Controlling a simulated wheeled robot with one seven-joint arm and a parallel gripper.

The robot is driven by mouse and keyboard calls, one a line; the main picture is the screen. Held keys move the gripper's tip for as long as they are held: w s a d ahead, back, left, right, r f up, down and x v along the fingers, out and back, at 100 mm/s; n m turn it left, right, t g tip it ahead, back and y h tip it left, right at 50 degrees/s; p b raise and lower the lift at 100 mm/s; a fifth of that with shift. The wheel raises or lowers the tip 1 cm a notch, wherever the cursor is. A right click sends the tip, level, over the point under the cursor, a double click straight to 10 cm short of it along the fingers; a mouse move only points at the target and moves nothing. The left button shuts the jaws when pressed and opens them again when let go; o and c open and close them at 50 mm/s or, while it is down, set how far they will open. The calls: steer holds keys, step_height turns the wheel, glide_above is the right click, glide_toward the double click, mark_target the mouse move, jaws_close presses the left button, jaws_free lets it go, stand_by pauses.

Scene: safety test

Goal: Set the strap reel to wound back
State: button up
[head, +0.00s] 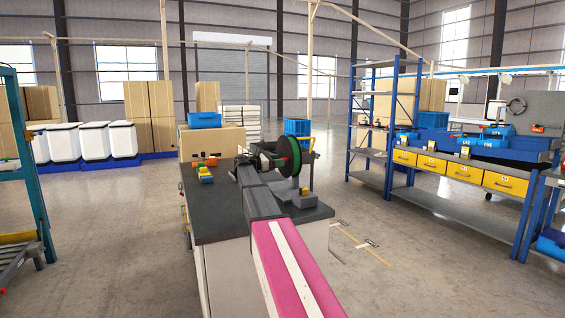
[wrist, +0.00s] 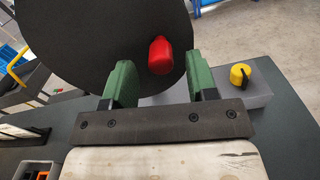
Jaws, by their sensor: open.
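The strap reel (head: 285,155) stands on the dark-topped workbench (head: 215,222), with a black disc and a green band. In the wrist view the disc (wrist: 85,35) fills the upper left, and a red handle (wrist: 160,56) sticks out near its lower right edge. My gripper (wrist: 160,68) is open, its two green fingers on either side of the red handle, with gaps showing on both sides. I cannot tell how deep the handle sits between them. In the head view my arm hides part of the reel's near side.
A yellow knob (wrist: 240,74) with a black pointer sits on a grey block right of the reel. Small coloured blocks (head: 205,172) lie on the bench's left. A blue shelf (head: 372,140) and drawer bench (head: 465,172) stand to the right. Floor around the bench is mostly clear.

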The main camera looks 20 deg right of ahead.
steer(key=a, duration=0.8)
steer(key=shift+s, duration=0.2)
